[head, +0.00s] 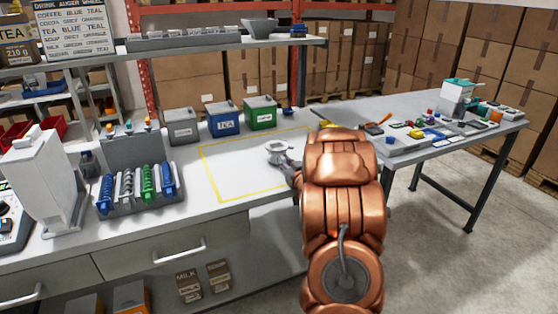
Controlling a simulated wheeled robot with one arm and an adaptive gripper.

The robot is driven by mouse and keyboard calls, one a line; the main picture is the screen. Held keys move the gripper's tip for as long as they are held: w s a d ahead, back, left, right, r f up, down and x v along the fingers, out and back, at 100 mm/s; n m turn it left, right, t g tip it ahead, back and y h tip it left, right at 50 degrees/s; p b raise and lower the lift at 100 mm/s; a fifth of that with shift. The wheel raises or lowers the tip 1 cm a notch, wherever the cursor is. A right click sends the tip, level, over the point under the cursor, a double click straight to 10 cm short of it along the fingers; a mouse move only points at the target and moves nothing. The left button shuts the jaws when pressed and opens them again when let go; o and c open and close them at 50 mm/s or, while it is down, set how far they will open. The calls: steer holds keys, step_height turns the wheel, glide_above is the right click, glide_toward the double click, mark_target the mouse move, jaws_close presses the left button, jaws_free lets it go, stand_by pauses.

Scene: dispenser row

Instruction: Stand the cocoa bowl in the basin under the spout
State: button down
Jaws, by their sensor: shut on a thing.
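A small pale round piece (277,148), bowl-like in shape, is at the tip of my gripper (284,160), over the yellow-outlined area of the bench. My gripper is small in this view and partly hidden by my copper-coloured arm, but it appears shut on this piece. I cannot tell if the piece touches the bench. A tall white dispenser body (38,175) stands at the left end of the bench. I cannot make out its spout or basin clearly.
A rack of coloured augers (138,188) stands beside the dispenser. Grey (181,128), blue TEA (223,119) and green (260,113) tins line the back. A grey hopper (259,27) sits on the shelf above. A side table (437,150) holds many small parts. The yellow-outlined area is mostly clear.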

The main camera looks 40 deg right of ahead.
steer(key=shift+s+f, duration=0.1)
steer(key=shift+s, duration=0.15)
steer(key=shift+f, duration=0.15)
steer(key=c, duration=1.2)
jaws_free()
